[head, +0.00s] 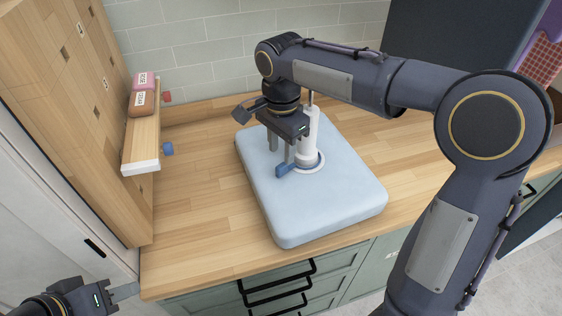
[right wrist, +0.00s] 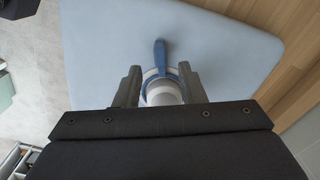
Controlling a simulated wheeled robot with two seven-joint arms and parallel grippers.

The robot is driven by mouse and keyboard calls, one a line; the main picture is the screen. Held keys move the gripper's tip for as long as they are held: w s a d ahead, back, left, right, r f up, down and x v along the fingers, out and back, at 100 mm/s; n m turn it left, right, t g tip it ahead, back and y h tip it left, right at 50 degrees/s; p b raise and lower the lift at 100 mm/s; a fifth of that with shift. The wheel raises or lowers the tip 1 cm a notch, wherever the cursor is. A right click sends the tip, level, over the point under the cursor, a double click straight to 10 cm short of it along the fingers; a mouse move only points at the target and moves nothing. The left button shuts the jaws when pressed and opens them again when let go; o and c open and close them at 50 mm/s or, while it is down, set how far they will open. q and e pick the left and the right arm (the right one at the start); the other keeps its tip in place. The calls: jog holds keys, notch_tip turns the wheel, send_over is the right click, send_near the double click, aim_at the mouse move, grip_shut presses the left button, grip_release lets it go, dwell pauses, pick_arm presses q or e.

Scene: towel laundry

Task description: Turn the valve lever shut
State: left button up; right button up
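The valve has a white upright post (head: 309,138) standing on a pale blue padded block (head: 335,205). A blue lever (head: 285,170) sticks out low from the post toward the front left. In the right wrist view the blue lever (right wrist: 160,52) points up the picture from a blue ring around the white post (right wrist: 163,93). My right gripper (head: 281,156) is over the block at the lever, its fingers apart. In the right wrist view the post and ring appear between the fingers; contact is unclear. My left gripper (head: 122,292) is at the bottom left, far from the valve; its finger gap is unclear.
A wooden counter (head: 205,200) lies around the block, clear at the left. A small wooden shelf (head: 142,140) holds pink and brown labelled items (head: 145,91), with red and blue knobs beside it. Drawers with black handles (head: 280,283) are below the counter's front edge.

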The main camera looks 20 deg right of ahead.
aim_at(282, 165)
notch_tip(282, 165, down, 5)
jog(key=shift+f, duration=0.1)
dwell(0.3)
grip_shut()
